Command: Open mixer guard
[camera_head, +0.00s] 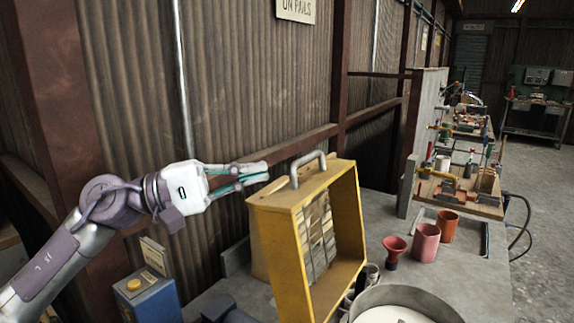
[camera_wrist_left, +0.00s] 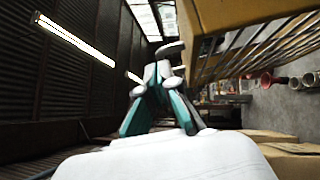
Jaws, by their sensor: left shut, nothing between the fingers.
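The mixer guard (camera_head: 282,205) is a yellow box frame with metal bars inside and a grey handle (camera_head: 308,163) on its top edge. It stands tilted over the bench, and its open side faces right. In the left wrist view the guard (camera_wrist_left: 222,14) fills the upper right, with its bars below. My left gripper (camera_head: 262,172) is shut and empty. Its fingertips are just left of the handle, close to the guard's top left corner; I cannot tell if they touch it. The closed fingers also show in the left wrist view (camera_wrist_left: 160,75). My right gripper is in neither view.
A round metal bowl (camera_head: 445,310) with pale content is at the front right. A red funnel (camera_head: 395,250), a pink cup (camera_head: 425,242) and an orange cup (camera_head: 448,226) stand on the grey bench (camera_head: 375,212).

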